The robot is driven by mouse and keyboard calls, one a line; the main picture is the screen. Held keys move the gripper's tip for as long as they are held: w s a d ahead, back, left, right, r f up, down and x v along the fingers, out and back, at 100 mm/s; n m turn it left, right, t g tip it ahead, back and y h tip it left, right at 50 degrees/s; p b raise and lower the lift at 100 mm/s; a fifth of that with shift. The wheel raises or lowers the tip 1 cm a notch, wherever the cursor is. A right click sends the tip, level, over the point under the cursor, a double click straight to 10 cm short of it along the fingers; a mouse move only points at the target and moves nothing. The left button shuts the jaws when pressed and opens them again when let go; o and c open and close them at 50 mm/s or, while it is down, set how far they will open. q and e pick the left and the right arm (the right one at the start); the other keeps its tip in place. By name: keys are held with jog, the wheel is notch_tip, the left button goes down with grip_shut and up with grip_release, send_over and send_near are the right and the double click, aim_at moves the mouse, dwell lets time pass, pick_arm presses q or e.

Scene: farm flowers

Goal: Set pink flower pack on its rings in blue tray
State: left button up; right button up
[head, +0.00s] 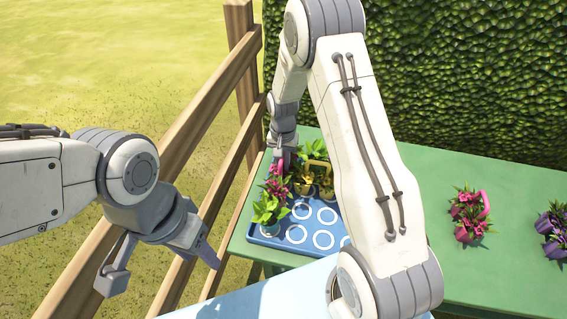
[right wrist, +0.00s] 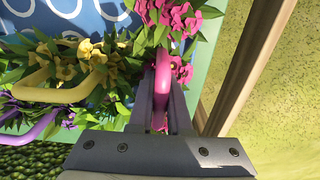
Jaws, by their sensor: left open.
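The blue tray (head: 290,236) with white rings stands at the left end of the green table. My right gripper (head: 281,166) is over the tray's left side. In the right wrist view, its two fingers (right wrist: 161,82) are closed around the pink handle of a pink flower pack (right wrist: 182,20). This pack (head: 277,186) is at the tray's left edge in the head view; whether its pots sit on rings is hidden. A second pink flower pack (head: 468,212) stands on the table at the right. My left gripper (head: 162,270) is open and empty, left of the table.
A yellow flower pack (head: 322,178) stands in the tray's back part. A purple handle (right wrist: 38,128) shows beside it in the wrist view. Another purple pack (head: 556,228) is at the right edge. A wooden fence (head: 205,130) runs close along the left; a hedge (head: 470,75) stands behind.

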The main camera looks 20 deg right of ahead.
jog(key=o, duration=0.4)
notch_tip(320, 180, up, 12)
jog(key=shift+s+r+b, duration=0.1)
jog(key=shift+b, duration=0.5)
jog(key=s+a+r+n, duration=0.4)
jog(key=s+a, duration=0.3)
jog(key=a, duration=0.2)
jog(key=s+a+r+n, duration=0.1)
jog(key=s+a+n, duration=0.1)
jog(key=s, duration=0.5)
jog(key=s+a+r+n, duration=0.1)
jog(key=s+n, duration=0.3)
jog(key=s, duration=0.4)
jog(key=s+a+r+n+y, duration=0.1)
jog(key=s+a+n, duration=0.2)
jog(key=s, duration=0.4)
jog(key=shift+s+a+n, duration=0.15)
jog(key=shift+a+n, duration=0.1)
jog(key=shift+n, duration=0.35)
